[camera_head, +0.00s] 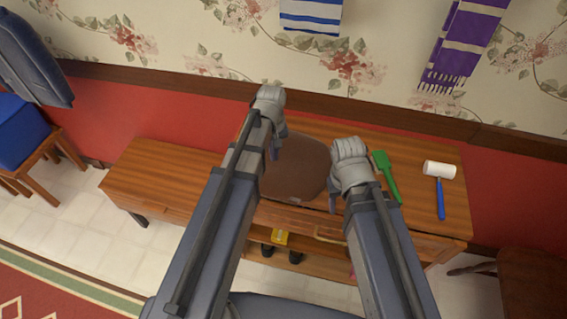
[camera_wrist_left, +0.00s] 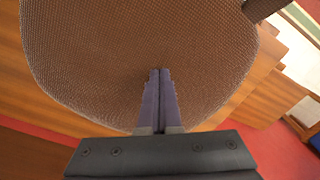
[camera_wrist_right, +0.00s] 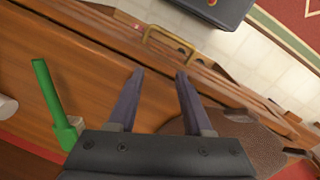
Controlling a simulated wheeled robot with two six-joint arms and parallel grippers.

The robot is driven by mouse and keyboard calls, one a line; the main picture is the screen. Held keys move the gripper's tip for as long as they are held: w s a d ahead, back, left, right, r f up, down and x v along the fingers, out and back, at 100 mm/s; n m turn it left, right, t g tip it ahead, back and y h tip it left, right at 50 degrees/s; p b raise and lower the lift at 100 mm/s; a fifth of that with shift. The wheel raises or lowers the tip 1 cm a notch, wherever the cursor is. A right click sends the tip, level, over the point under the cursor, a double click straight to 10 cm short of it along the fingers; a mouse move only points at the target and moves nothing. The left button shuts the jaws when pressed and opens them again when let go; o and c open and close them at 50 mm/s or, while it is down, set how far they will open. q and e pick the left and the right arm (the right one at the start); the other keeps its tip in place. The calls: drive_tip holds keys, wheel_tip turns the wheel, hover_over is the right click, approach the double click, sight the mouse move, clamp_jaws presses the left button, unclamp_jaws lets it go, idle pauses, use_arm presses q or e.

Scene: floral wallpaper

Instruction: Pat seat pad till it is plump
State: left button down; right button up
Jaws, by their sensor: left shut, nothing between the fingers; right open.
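The seat pad (camera_head: 300,165) is a brown, rounded, textured cushion on the wooden bench, between my two arms. In the left wrist view the seat pad (camera_wrist_left: 130,50) fills most of the picture. My left gripper (camera_head: 273,152) is shut and empty, its fingertips (camera_wrist_left: 158,75) over the pad's edge area; I cannot tell whether they touch it. My right gripper (camera_head: 333,200) is open and empty at the pad's right side. In the right wrist view its fingers (camera_wrist_right: 157,75) point over bare wood, with the pad (camera_wrist_right: 235,140) at the lower right.
A brass handle (camera_wrist_right: 170,38) is on the bench front. The bench's left end is clear.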

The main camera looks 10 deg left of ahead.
use_arm(q)
drive_tip(key=shift+r+p, duration=1.8)
drive_tip(key=shift+r, duration=0.05)
drive_tip(key=shift+f, duration=0.1)
drive_tip(key=shift+f, duration=0.15)
drive_tip(key=shift+f+b, duration=1.8)
drive_tip(key=shift+b, duration=0.2)
drive_tip(key=shift+r+p, duration=1.9)
drive_tip(key=shift+r, duration=0.05)
drive_tip(key=shift+f, duration=0.1)
